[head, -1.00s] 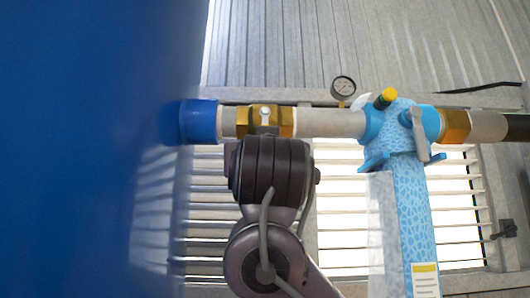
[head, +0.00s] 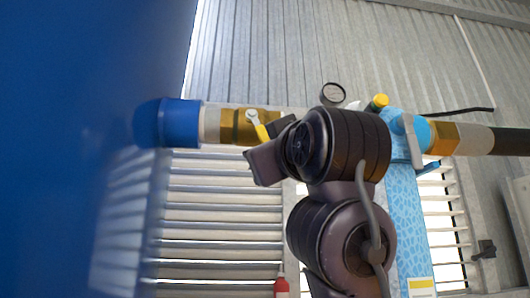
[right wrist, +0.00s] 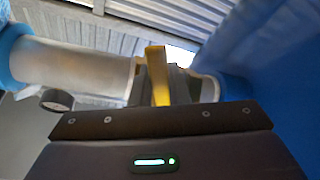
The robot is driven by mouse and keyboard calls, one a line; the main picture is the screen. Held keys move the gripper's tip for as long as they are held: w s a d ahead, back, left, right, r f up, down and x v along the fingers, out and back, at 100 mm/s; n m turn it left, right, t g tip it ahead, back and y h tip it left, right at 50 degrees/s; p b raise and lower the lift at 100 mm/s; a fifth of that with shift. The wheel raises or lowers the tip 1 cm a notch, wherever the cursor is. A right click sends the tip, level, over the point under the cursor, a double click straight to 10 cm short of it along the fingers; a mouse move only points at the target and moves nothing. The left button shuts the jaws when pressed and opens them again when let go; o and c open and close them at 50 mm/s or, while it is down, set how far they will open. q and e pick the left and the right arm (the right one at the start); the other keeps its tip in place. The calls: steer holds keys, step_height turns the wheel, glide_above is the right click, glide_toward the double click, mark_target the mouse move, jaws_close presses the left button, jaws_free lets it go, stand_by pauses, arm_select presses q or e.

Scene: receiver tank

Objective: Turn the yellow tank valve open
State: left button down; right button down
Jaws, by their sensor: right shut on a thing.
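The yellow valve handle (head: 260,128) sits on a brass valve body (head: 234,126) in the pipe beside the blue tank. From its silver pivot the handle slants down to the right. My right gripper (head: 272,132) comes from the right and is shut on the handle's lower end. In the right wrist view the yellow handle (right wrist: 158,76) stands upright between the fingers of my right gripper (right wrist: 164,88). The fingers hide part of it. My left gripper is in neither view.
The large blue tank (head: 70,150) fills the left side. A pressure gauge (head: 333,94) and a light-blue filter unit (head: 405,210) with a grey lever (head: 412,140) stand right of the valve, partly behind my arm. A louvred window (head: 220,220) lies behind.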

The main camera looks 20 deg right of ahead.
steer(key=shift+d+r, duration=0.1)
steer(key=shift+r, duration=0.05)
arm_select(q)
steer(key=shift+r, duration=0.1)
arm_select(e)
steer(key=shift+d+n+y, duration=0.1)
steer(key=shift+n+y, duration=0.2)
steer(key=shift+n, duration=0.1)
steer(key=c, duration=1.4)
jaws_free()
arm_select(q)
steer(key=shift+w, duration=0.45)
arm_select(e)
steer(key=shift+s, duration=0.1)
